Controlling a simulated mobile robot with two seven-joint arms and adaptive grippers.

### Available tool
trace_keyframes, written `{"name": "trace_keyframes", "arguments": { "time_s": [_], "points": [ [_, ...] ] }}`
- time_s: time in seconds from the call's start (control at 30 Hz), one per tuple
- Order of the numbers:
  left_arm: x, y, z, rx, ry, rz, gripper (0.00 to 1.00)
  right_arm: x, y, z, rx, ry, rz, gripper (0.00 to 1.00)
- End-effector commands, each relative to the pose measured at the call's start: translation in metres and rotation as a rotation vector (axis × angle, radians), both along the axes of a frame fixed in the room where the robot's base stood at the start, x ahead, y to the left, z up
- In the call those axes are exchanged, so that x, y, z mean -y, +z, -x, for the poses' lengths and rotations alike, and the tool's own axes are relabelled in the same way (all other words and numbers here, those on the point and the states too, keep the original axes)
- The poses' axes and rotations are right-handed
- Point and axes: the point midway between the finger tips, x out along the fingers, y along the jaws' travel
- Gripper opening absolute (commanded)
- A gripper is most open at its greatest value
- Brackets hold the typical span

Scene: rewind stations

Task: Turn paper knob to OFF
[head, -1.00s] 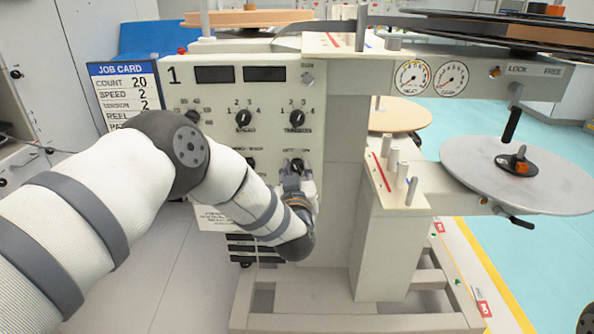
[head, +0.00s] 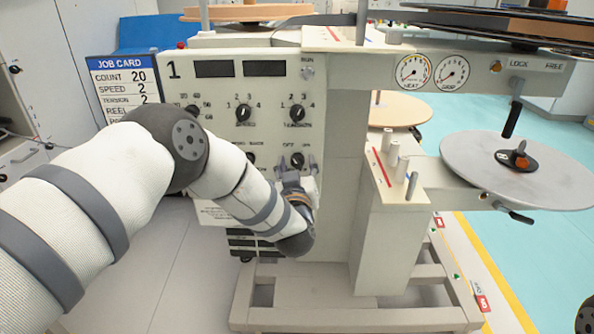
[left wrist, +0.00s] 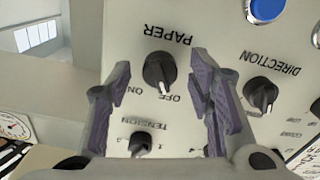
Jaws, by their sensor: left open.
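The paper knob (left wrist: 158,72) is a black dial on the cream panel, seen upside down in the left wrist view. Its white pointer points at the OFF label, away from ON. In the head view the paper knob (head: 297,160) is at the lower right of the panel. My left gripper (head: 297,168) is open just in front of the panel. In the left wrist view the gripper's fingers (left wrist: 160,82) stand apart on both sides of the knob, with clear gaps and nothing held.
The direction knob (left wrist: 260,95) and tension knob (left wrist: 140,143) are close to the fingers. A blue button (left wrist: 267,8) is nearby. The job card (head: 125,88) stands left of the panel. The reel platter (head: 515,172) and guide posts (head: 400,165) are to the right.

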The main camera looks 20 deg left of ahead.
Motion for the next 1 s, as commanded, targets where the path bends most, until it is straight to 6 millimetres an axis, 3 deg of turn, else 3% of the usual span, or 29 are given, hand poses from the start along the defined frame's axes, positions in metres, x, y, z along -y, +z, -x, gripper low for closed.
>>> {"name": "trace_keyframes", "arguments": {
  "time_s": [0.3,0.5,1.0],
  "points": [
    [0.022,-0.001,0.073,-0.005,-0.003,-0.001,0.48,0.0,0.0,0.0,0.0,0.0,0.0,0.4],
    [0.031,0.0,0.107,-0.003,-0.001,0.0,0.48,0.0,0.0,0.0,0.0,0.0,0.0,0.4],
    [0.033,-0.002,0.114,-0.01,-0.004,0.0,0.48,0.0,0.0,0.0,0.001,0.0,0.0,0.4]
  ]
}}
